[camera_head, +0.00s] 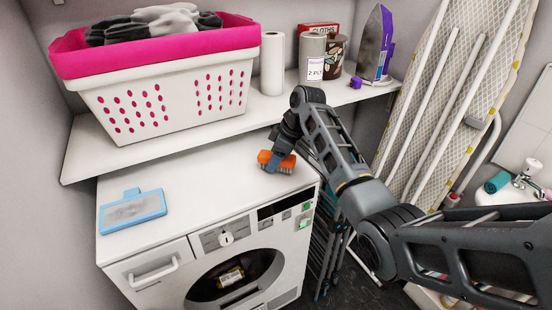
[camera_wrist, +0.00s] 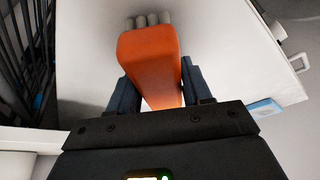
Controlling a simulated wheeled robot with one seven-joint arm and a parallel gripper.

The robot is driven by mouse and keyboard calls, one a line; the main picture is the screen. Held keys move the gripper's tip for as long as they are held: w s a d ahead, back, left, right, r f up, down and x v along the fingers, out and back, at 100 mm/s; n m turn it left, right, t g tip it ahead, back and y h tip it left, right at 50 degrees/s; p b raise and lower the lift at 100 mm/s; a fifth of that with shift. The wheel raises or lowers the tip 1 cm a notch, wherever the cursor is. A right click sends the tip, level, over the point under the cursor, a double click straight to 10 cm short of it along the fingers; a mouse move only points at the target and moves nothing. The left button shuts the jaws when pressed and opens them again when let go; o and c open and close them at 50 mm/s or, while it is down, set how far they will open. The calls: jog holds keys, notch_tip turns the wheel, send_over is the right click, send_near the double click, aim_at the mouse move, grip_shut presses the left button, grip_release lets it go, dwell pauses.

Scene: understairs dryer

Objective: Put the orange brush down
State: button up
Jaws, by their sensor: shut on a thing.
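The orange brush (camera_head: 284,163) has an orange back and pale grey bristles. It is at the right rear of the dryer's white top (camera_head: 210,185). My gripper (camera_head: 277,161) is shut on the brush. In the wrist view the brush (camera_wrist: 151,62) lies between the two dark fingers of my gripper (camera_wrist: 155,88), with its bristle end pointing away. The brush is at or just above the dryer top; I cannot tell whether it touches.
A blue-framed lint filter (camera_head: 132,211) lies on the dryer top at left. A shelf (camera_head: 120,150) above holds a laundry basket (camera_head: 165,95), paper rolls (camera_head: 272,65) and an iron (camera_head: 375,45). An ironing board (camera_head: 440,100) leans at right. The middle of the dryer top is clear.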

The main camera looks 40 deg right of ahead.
jog(key=shift+f, duration=0.25)
jog(key=shift+f, duration=0.15)
jog(key=o, duration=0.9)
jog(key=v, duration=1.2)
jog(key=shift+b, duration=0.35)
